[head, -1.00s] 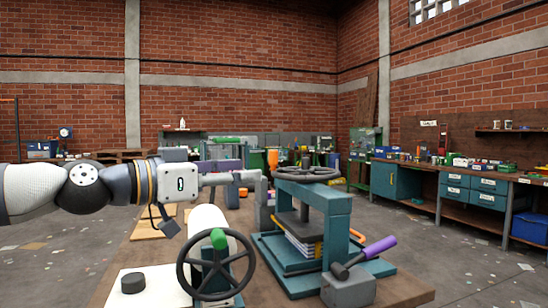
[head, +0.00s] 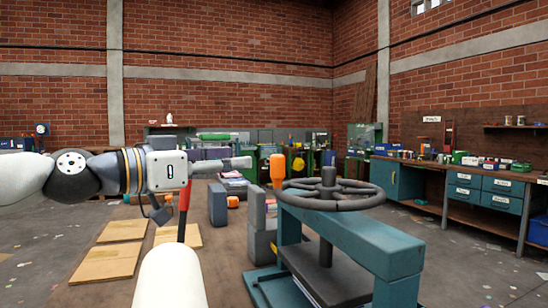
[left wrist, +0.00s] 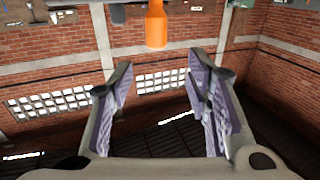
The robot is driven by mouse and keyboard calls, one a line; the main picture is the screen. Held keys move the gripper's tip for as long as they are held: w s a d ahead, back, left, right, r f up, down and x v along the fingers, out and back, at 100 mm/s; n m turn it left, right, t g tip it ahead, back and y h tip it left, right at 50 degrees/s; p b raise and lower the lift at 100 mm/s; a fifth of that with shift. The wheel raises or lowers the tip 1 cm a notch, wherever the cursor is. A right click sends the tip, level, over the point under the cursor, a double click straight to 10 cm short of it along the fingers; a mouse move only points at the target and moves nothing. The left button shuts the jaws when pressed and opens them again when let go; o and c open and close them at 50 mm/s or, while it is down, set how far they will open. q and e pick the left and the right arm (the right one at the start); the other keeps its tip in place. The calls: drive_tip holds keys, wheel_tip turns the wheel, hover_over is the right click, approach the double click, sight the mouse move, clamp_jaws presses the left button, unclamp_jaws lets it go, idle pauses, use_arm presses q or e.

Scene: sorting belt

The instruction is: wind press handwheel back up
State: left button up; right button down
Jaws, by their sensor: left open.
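The press handwheel (head: 331,195) is a dark grey spoked wheel lying flat on top of the teal press frame (head: 350,238). A dark screw runs down from it to a dark pressing plate (head: 325,278). My left gripper (head: 247,163) reaches in from the left, level, behind and left of the wheel and apart from it. In the left wrist view its two fingers (left wrist: 160,85) are spread with nothing between them. My right gripper shows in neither view.
An orange-handled tool (head: 277,170) stands upright beside the wheel; it also shows in the left wrist view (left wrist: 156,25). Wooden boards (head: 108,266) lie on the bench at left. A grey block (head: 217,204) stands behind.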

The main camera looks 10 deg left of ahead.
sight(272, 158)
use_arm(q)
drive_tip(key=b+x, duration=0.1)
drive_tip(key=x, duration=1)
drive_tip(key=shift+s+d+f, duration=0.1)
drive_tip(key=shift+d, duration=0.15)
clamp_jaws()
